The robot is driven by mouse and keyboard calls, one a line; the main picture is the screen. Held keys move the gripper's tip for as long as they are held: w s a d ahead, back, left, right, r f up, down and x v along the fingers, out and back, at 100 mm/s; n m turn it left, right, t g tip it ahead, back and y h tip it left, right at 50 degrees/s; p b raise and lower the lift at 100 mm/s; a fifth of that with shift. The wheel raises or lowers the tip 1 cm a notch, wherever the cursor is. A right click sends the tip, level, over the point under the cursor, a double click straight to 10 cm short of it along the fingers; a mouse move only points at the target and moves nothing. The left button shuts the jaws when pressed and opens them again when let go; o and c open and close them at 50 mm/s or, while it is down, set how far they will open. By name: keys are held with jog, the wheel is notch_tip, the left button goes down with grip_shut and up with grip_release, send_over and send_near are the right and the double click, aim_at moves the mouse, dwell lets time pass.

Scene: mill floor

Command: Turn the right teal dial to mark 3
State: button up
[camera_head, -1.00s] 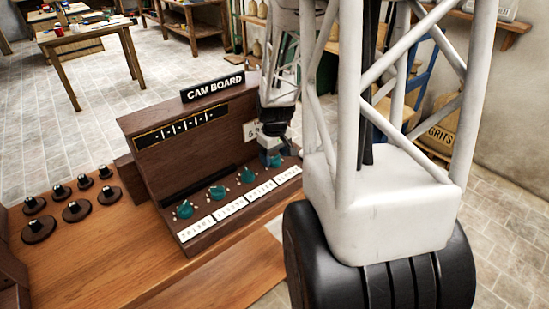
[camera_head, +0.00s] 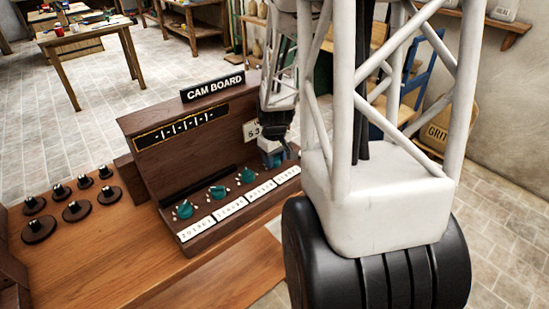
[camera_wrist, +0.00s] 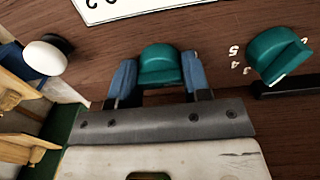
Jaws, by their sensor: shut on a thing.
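The right teal dial (camera_wrist: 160,65) sits between the two blue fingers of my gripper (camera_wrist: 159,77) in the wrist view. The fingers are shut on its raised grip from both sides. Its number marks are hidden, so I cannot read its setting. In the head view my gripper (camera_head: 272,160) is at the right end of the row of dials on the cam board (camera_head: 150,165) and covers most of this dial. A neighbouring teal dial (camera_wrist: 278,55) shows at the right of the wrist view, with printed numbers beside it.
Three other teal dials (camera_head: 185,209) (camera_head: 217,192) (camera_head: 247,174) stand free in the row, above white label plates (camera_head: 230,208). Several dark knobs (camera_head: 71,210) stand on the wooden bench at left.

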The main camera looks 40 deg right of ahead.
jog(key=shift+m, duration=0.5)
jog(key=m, duration=1.4)
jog(key=shift+m, duration=2.5)
jog(key=o, duration=0.9)
jog(key=shift+o, duration=0.2)
